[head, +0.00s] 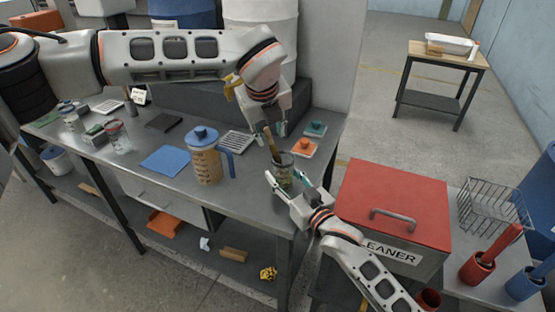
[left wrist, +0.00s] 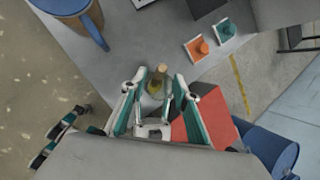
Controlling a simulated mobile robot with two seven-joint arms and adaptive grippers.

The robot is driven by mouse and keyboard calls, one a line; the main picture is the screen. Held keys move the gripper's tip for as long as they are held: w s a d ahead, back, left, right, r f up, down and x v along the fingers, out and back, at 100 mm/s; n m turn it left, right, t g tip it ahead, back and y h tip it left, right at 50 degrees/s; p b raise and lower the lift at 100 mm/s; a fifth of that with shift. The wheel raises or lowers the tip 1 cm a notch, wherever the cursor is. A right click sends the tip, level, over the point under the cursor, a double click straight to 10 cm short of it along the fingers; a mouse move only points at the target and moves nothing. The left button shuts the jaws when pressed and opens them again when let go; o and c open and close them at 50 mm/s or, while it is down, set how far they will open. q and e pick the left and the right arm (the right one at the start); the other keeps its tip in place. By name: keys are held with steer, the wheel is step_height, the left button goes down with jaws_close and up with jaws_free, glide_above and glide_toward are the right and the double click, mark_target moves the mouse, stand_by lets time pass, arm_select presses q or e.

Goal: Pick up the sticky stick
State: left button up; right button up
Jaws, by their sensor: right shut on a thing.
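The sticky stick (head: 271,144) is a tan wooden stick standing up out of a small clear jar (head: 284,171) near the table's front right corner. In the left wrist view the stick (left wrist: 159,75) shows end-on between my fingers. My left gripper (head: 271,133) points down at the stick's upper end, its fingers open on either side with gaps visible. In the left wrist view, the left gripper (left wrist: 160,78) also looks open. My right gripper (head: 287,182) is shut on the jar from the front. The stick's lower end is partly hidden inside the jar.
A measuring jug (head: 205,165) with a blue lid stands left of the jar. Orange (head: 304,149) and green (head: 315,129) lidded pieces lie behind it. A red-lidded cleaner box (head: 395,200) stands to the right, near a wire basket (head: 490,205).

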mark_target(270, 137)
arm_select(q)
steer(key=x, duration=0.4)
steer(key=shift+f, duration=0.1)
steer(key=shift+a, duration=0.1)
jaws_close()
step_height(270, 137, up, 18)
stand_by(0.4)
arm_select(e)
steer(key=o, duration=1.3)
